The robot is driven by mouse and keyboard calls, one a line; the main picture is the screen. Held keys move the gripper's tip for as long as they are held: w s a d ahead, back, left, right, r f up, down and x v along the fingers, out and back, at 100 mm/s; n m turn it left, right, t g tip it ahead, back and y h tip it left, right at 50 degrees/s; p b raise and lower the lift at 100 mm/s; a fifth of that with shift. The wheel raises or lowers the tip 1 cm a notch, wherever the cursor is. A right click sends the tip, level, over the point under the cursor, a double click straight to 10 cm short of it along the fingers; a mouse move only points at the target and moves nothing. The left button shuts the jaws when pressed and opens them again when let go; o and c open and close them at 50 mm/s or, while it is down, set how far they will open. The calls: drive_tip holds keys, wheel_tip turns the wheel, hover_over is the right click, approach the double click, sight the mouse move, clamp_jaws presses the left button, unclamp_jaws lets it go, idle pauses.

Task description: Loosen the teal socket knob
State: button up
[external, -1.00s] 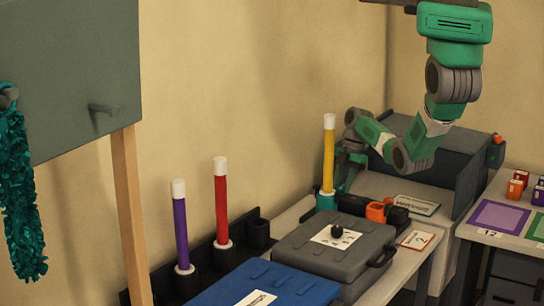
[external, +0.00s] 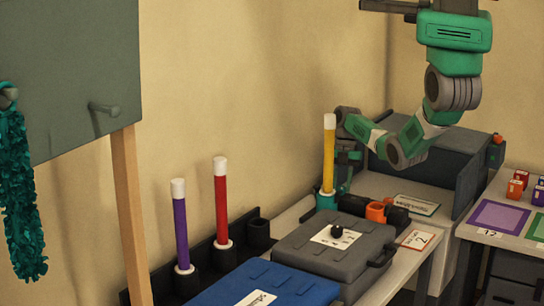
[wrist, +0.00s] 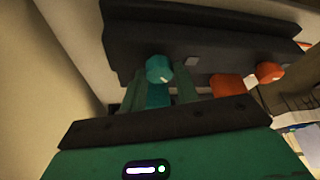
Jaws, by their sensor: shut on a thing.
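In the wrist view a teal knob (wrist: 158,68) with a pale mark shows at the dark rail, between the ends of my green fingers. My gripper (wrist: 161,85) is shut on it. More teal, which may be the socket body, shows between the fingers just below the knob. In the external view the teal socket (external: 326,201) stands at the back of the bench with a yellow wand (external: 329,155) upright in it. My gripper (external: 347,172) is right beside it, low down. The knob itself is hidden there.
Orange socket parts (external: 376,212) sit to the right on the dark rail. A grey case (external: 320,255) with a black knob and a blue case (external: 255,290) lie in front. Red (external: 221,200) and purple (external: 181,225) wands stand left. A dark box (external: 440,160) is behind my arm.

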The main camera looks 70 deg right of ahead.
idle(0.3)
drive_tip(key=o, duration=1)
drive_tip(key=shift+c, duration=0.2)
drive_tip(key=p+v, duration=0.1)
drive_tip(key=v, duration=0.6)
drive_tip(key=shift+r+p, duration=0.3)
drive_tip(key=shift+r, duration=0.1)
drive_tip(key=shift+d, duration=0.15)
